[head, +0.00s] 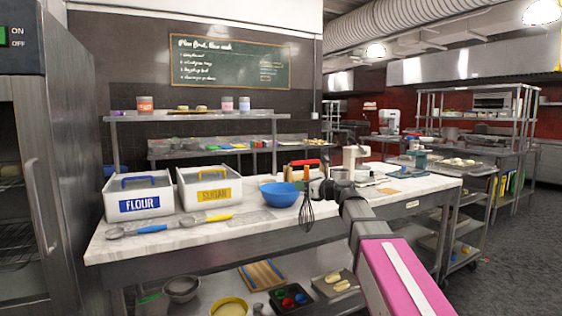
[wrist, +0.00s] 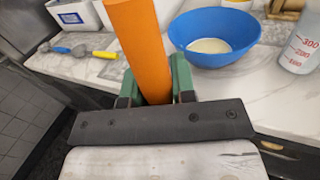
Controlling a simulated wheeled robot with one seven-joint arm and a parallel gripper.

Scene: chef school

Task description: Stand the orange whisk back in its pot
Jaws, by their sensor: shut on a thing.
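The wire head is out of the wrist view.
A blue bowl (head: 279,194) with pale liquid stands on the marble worktop (head: 190,239). Flour (head: 138,195) and sugar (head: 208,186) bins stand at left, with measuring spoons (head: 152,229) in front. A clear measuring jug (wrist: 301,45) shows at right in the wrist view. The front left worktop is mostly clear.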

